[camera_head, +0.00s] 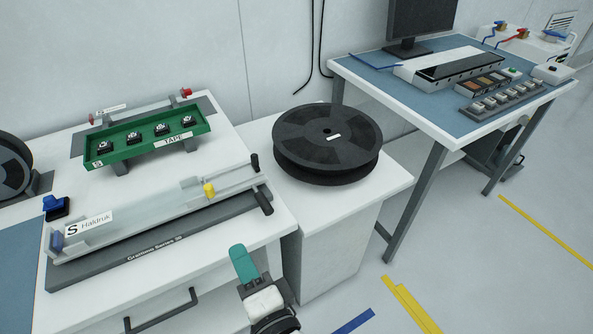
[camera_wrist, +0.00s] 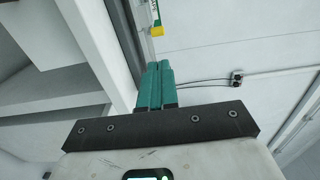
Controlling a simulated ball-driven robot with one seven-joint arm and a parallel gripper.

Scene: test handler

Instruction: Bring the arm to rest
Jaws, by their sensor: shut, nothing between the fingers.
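My gripper (camera_wrist: 154,84) has two teal fingers that lie side by side, closed with nothing between them, in the wrist view. In the head view my gripper (camera_head: 238,251) shows at the bottom centre, its teal fingers pointing up. It is in front of the white workbench (camera_head: 258,237), near the bench's right front corner. It appears apart from the bench, though the exact gap cannot be told. My white and black wrist shows just below the fingers.
A handler (camera_head: 150,225) with a black handle and a green tray (camera_head: 120,150) stand on the bench. A black reel (camera_head: 328,140) lies on a white cabinet (camera_head: 325,235). A blue-topped table (camera_head: 440,105) stands at right. The floor (camera_head: 470,260) at lower right is clear.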

